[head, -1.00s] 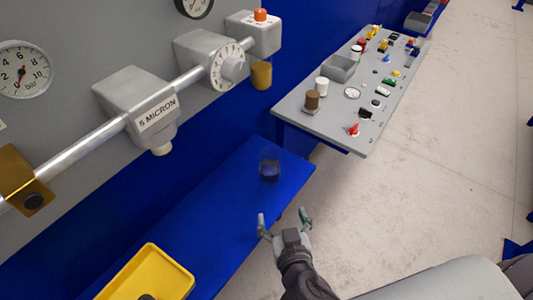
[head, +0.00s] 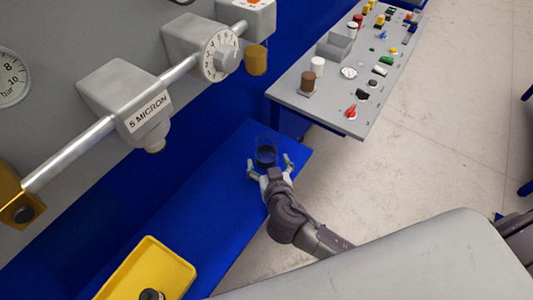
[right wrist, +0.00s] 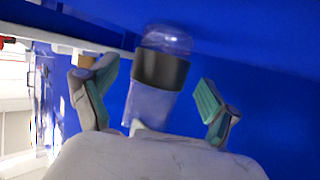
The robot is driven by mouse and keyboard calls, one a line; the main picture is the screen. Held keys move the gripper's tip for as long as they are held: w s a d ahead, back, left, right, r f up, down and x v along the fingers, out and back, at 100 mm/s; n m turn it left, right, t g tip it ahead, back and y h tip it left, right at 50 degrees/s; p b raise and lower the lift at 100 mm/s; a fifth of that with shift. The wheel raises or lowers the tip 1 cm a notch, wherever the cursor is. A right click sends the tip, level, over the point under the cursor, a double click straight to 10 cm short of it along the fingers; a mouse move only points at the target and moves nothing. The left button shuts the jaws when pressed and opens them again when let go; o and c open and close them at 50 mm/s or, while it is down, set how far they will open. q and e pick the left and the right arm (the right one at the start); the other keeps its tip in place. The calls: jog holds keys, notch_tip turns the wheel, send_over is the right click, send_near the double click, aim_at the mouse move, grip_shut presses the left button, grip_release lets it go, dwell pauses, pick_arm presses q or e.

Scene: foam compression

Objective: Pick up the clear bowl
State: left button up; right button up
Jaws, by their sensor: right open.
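The clear bowl (head: 265,151) stands on the blue shelf (head: 205,208) near its far right end. It looks like a see-through cup with a dark band. In the right wrist view the clear bowl (right wrist: 162,70) sits between the fingers, its band dark grey. My right gripper (head: 271,164) is open, with a finger to either side of the bowl's near side. In the right wrist view my right gripper (right wrist: 152,92) shows gaps between both fingers and the bowl. My left gripper is not in view.
A yellow tray (head: 185,266) with a dark round object in it is at the shelf's near end. A grey control panel (head: 330,112) with several knobs stands at the upper right. Grey pipework (head: 125,100) overhangs the shelf at the left.

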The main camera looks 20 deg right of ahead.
aim_at(268, 163)
jog(key=x, duration=0.2)
jog(key=shift+w+d, duration=0.1)
jog(key=shift+w, duration=0.25)
jog(key=shift+w+f, duration=0.2)
jog(key=c, duration=1.4)
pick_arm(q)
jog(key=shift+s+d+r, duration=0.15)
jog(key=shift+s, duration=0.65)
pick_arm(e)
jog(key=shift+r, duration=0.1)
